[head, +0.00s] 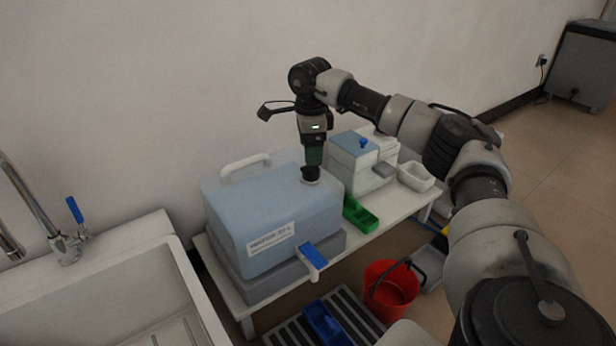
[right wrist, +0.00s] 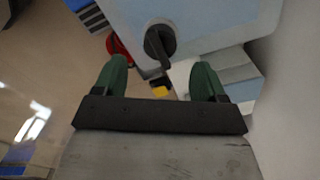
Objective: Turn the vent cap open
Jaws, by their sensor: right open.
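The large pale blue container (head: 265,215) stands on a low bench and has a white handle and a label on its front. The black vent cap (head: 310,174) is on its top, near the right end; it also shows in the right wrist view (right wrist: 160,42), with a bar-like grip across it. My right gripper (head: 314,160) points down just above the cap. In the right wrist view its green fingers (right wrist: 160,76) are spread wide with nothing between them, and the cap lies beyond their tips. Whether they touch it cannot be told. My left gripper is out of view.
A blue tap lever (head: 312,256) juts from the container's lower front. A green tray (head: 360,215), a blue-topped box (head: 353,149) and a white bowl (head: 416,177) stand to the right. A red bucket (head: 392,292) is on the floor. A sink (head: 150,290) is at left.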

